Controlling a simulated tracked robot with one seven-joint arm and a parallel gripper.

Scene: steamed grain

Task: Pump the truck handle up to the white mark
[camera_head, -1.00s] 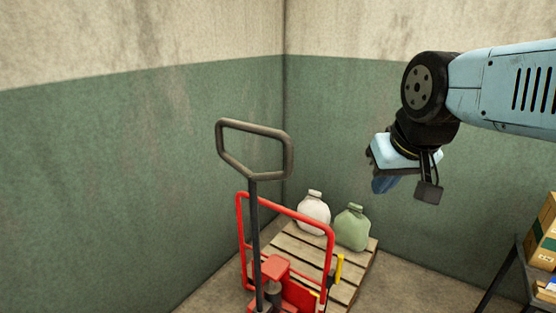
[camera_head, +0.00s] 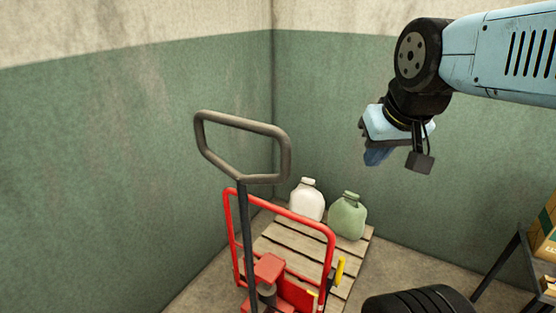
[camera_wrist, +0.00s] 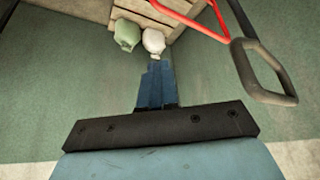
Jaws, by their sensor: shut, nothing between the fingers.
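The truck handle (camera_head: 242,178) is a dark grey loop on a dark upright shaft, rising above the red frame (camera_head: 282,207) of the pallet truck. The handle loop also shows at the right of the wrist view (camera_wrist: 264,72). My gripper (camera_head: 374,157) is raised to the right of the handle, apart from it, pointing down. In the wrist view its blue fingers (camera_wrist: 157,85) are together with nothing between them. I cannot make out a white mark in either view.
A wooden pallet (camera_head: 290,240) on the truck carries a white jug (camera_head: 307,200) and a green jug (camera_head: 347,217). Green and cream walls meet in a corner behind. A black tyre-like shape (camera_head: 420,300) is at the lower edge. A shelf with boxes (camera_head: 543,235) stands right.

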